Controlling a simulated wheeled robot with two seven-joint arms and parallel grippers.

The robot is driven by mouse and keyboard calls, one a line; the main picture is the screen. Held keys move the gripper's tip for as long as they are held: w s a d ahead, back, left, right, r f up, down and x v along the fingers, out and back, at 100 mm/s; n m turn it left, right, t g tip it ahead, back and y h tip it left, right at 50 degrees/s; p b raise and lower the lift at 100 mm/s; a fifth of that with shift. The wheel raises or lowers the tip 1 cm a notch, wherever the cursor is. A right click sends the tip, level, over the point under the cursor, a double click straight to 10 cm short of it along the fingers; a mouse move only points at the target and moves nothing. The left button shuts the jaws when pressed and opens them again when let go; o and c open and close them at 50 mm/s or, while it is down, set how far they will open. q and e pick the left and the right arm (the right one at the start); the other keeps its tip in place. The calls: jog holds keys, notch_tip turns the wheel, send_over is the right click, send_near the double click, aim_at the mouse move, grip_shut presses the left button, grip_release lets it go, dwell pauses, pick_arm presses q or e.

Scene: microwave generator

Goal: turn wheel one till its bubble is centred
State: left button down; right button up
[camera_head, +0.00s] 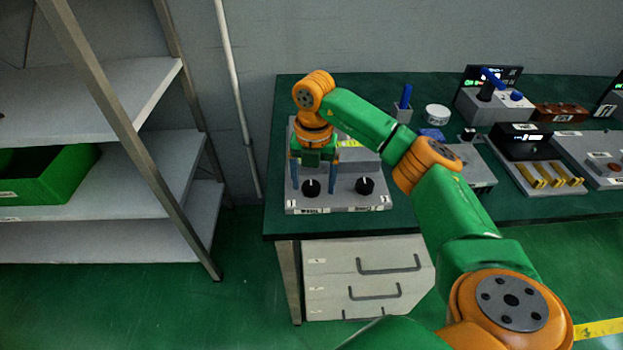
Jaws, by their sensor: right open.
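Wheel one (311,188) is the black knob at the left front of a grey panel (345,204) on the green bench. A second black knob (365,186) sits to its right. My right gripper (313,184) points down, open, with its two blue fingers apart, one to either side of wheel one in the picture. I cannot tell whether they touch it. A small yellow-green strip (350,143) shows behind the gripper on the panel; no bubble can be made out. The gripper and arm hide part of the panel's back. My left gripper is not in view.
The green bench (290,90) carries a blue-topped holder (403,105), a white round tin (437,114) and several grey devices to the right. Drawers (365,275) are below. A metal shelf (120,90) with a green bin (50,175) stands at left.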

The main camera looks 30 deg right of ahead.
jog(key=shift+w+f, duration=0.2)
jog(key=shift+f, duration=0.2)
jog(key=shift+w+f, duration=0.2)
jog(key=shift+w, duration=0.15)
jog(key=shift+s+r, duration=0.1)
jog(key=shift+s, duration=0.05)
jog(key=c, duration=0.6)
grip_shut()
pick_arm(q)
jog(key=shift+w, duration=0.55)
